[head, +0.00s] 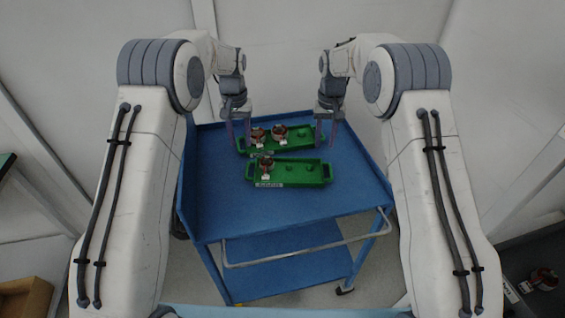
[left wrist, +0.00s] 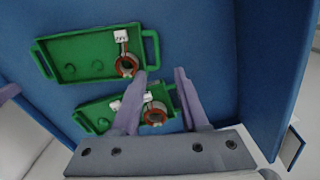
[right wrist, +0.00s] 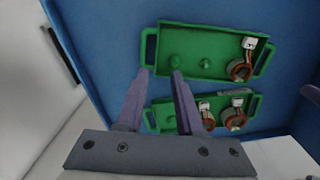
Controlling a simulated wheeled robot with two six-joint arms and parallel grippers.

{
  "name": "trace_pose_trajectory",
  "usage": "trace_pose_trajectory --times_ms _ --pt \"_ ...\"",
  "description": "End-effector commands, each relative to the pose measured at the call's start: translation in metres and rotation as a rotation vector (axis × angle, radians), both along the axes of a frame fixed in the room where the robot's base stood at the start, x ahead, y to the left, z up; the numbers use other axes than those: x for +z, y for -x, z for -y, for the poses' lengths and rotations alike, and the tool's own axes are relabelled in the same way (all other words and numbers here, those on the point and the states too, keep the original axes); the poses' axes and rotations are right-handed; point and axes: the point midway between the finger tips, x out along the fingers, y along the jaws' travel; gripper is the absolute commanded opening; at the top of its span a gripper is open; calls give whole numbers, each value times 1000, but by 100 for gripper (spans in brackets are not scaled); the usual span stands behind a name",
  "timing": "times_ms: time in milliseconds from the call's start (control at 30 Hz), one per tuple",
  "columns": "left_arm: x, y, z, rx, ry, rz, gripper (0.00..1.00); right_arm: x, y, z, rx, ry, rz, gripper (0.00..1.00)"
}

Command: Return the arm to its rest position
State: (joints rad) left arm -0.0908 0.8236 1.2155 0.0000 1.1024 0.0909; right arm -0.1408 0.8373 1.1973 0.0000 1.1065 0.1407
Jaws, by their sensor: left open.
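My left gripper (head: 238,135) is open and empty beside the left end of the back green tray (head: 318,147). In the left wrist view its fingers (left wrist: 160,74) are apart, with part of that tray behind them. My right gripper (head: 326,135) is open and empty near the back tray's right end; its fingers (right wrist: 160,74) are also apart in the right wrist view. The back tray holds two copper stators, one at its left (head: 258,136) and one in its middle (head: 279,132). The front green tray (head: 310,181) holds one stator (head: 266,166) at its left.
Both trays stand on a blue cart (head: 215,205) with raised walls and a front handle bar (head: 300,250). The cart top is clear in front of the trays. Another stator (head: 543,278) lies on a dark surface at far right. A cardboard box (head: 25,298) is at lower left.

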Motion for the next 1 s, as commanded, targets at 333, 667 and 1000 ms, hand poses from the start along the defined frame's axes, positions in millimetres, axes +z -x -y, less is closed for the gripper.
trace_pose_trajectory --times_ms 333,667,1000 --pt "0 0 0 0 0 0 44 8 0 0 0 0 0 36" --pt "2 3 -1 0 0 4 44 10 3 2 -1 0 3 36" --pt "25 87 -26 2 5 97 44 30 86 40 -3 -8 96 36"
